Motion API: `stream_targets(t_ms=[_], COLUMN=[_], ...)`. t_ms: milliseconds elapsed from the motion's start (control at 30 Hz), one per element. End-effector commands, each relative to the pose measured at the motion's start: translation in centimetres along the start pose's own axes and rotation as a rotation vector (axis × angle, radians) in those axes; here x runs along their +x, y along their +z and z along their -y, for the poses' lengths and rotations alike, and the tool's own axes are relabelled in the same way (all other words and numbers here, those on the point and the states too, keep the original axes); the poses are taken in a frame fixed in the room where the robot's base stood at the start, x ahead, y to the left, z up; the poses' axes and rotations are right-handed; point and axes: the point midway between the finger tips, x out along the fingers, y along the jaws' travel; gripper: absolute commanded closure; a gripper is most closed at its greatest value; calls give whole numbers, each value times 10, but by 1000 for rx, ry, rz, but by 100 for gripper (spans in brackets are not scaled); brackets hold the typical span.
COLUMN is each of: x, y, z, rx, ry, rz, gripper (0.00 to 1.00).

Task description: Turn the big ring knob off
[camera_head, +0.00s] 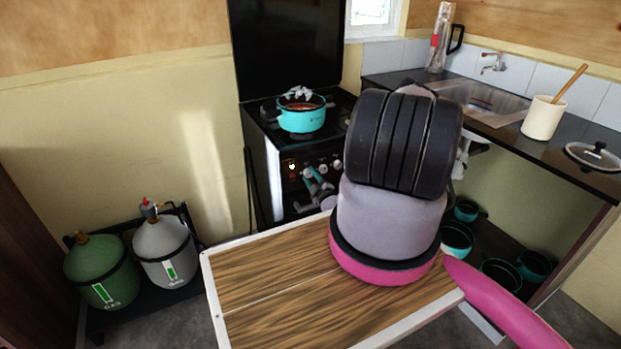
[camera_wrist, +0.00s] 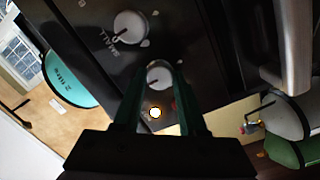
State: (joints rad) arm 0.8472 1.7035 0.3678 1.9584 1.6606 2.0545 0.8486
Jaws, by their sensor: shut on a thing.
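My gripper (camera_head: 309,174) is at the stove's front panel in the head view, at its left end. In the wrist view, my gripper (camera_wrist: 160,70) has its two fingers on either side of a round pale knob (camera_wrist: 159,78) and is shut on it. The label of this knob is hidden, so I cannot read whether it is the big ring knob. Another pale knob (camera_wrist: 130,27), with "SMALL" printed beside it, is apart from the fingers.
A teal pot (camera_head: 302,119) stands on the stove top above the panel. Two gas cylinders, green (camera_head: 102,270) and grey (camera_head: 164,251), stand at left. A wood-topped surface (camera_head: 265,289) is in front. The counter with the sink (camera_head: 480,99) is at right.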

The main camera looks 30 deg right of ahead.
Motion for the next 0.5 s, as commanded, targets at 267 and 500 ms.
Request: stream_targets(t_ms=[267, 500], x=[-2, -2], y=[2, 2], z=[1, 1], rx=[11, 11], ry=[-3, -3], rz=[5, 5], gripper=[100, 40])
